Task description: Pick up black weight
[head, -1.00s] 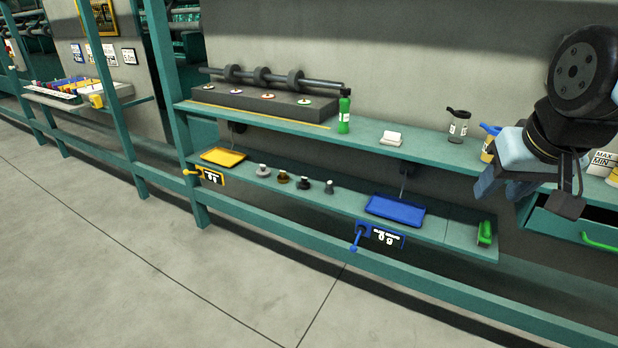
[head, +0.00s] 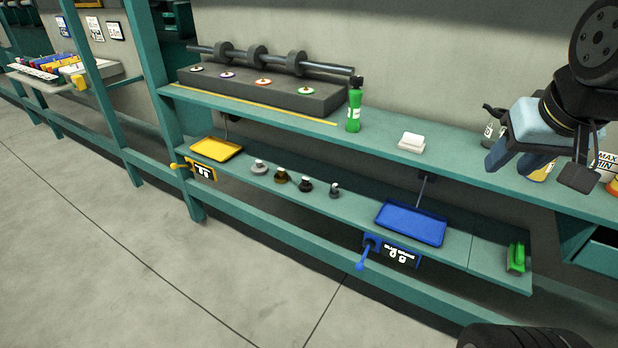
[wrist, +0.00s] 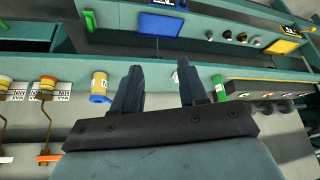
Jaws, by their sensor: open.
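The black weight (head: 305,187) stands upright on the lower green shelf, third from the left in a row of several small weights with pale knobs. It also shows, small, in the wrist view (wrist: 227,35). A brown weight (head: 281,177) is on its left and a dark grey weight (head: 334,191) on its right. A lighter grey weight (head: 258,167) is at the row's left end. My gripper (head: 537,167) is at the upper right of the head view, well to the right of the weights and above the upper shelf. Its two fingers are apart and empty in the wrist view (wrist: 160,77).
A yellow tray (head: 216,149) is left of the weights and a blue tray (head: 411,224) right of them. The upper shelf (head: 380,150) overhangs behind, holding a green bottle (head: 354,105) and a white block (head: 411,142). A green-handled brush-like item (head: 516,257) lies at the right end.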

